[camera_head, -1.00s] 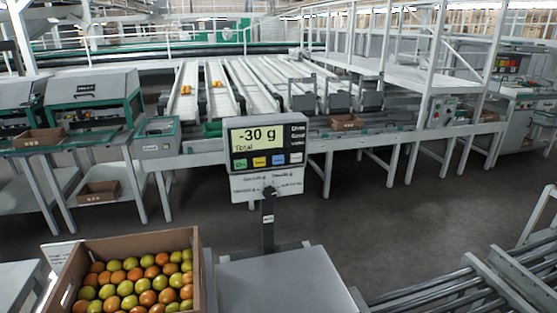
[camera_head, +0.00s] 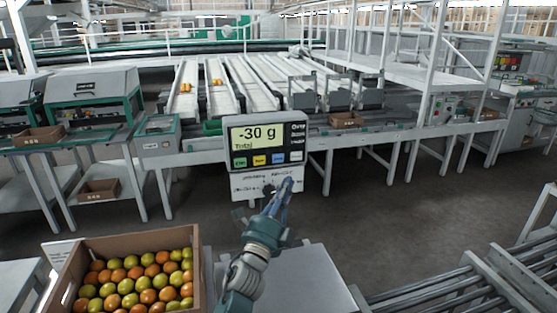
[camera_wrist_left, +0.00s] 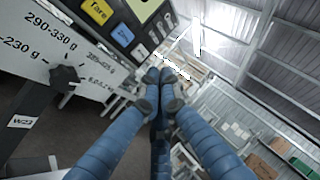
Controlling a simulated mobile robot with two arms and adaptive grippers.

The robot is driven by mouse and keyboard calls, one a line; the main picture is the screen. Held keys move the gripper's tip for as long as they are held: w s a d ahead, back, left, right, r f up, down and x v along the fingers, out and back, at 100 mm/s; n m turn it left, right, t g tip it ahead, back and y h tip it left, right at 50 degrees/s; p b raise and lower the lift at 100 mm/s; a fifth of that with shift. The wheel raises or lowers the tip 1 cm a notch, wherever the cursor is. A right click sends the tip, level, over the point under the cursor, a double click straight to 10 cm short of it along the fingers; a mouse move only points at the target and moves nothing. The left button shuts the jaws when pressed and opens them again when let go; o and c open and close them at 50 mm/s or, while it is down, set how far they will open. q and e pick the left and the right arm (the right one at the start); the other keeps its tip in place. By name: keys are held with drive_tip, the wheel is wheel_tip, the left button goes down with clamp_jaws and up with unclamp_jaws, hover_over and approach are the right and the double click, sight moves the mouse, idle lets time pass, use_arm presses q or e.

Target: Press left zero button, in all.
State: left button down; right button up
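The weighing display (camera_head: 265,139) reads "-30 g" and has a row of green, yellow, blue and white buttons under its screen. The blue button (camera_head: 278,159), seemingly the zero button, sits right of the yellow one. In the left wrist view the blue button (camera_wrist_left: 122,35) is close, beside the yellow "Tare" button (camera_wrist_left: 98,10). My left gripper (camera_head: 287,184) is shut and empty, its blue fingertips together in front of the card below the display. In the wrist view its tips (camera_wrist_left: 160,80) appear apart from the buttons. My right gripper is not in view.
A white card (camera_head: 245,183) with weight ranges and a black knob (camera_wrist_left: 65,75) sits below the display. The scale's plate (camera_head: 315,280) is bare. A cardboard box (camera_head: 140,240) of tomatoes stands at the left. Rollers (camera_head: 440,300) lie at the right.

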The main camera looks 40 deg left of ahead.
sight(278, 158)
use_arm(q)
drive_tip(key=shift+w+d+r+m+t+h, duration=0.15)
drive_tip(key=shift+r+m, duration=0.2)
drive_tip(key=shift+m, duration=0.1)
drive_tip(key=shift+w+d+r+m+t+h, duration=0.1)
drive_tip(key=shift+d+r+m+t+h, duration=0.05)
drive_tip(key=shift+r+m, duration=0.25)
drive_tip(key=w+a+b, duration=0.2)
drive_tip(key=w+a, duration=0.3)
drive_tip(key=a, duration=0.1)
drive_tip(key=shift+w+a+b, duration=0.3)
drive_tip(key=shift+w+a, duration=0.05)
idle(0.7)
drive_tip(key=shift+w+a+f, duration=0.1)
idle(0.3)
drive_tip(key=shift+w+a, duration=0.2)
drive_tip(key=shift+a, duration=0.05)
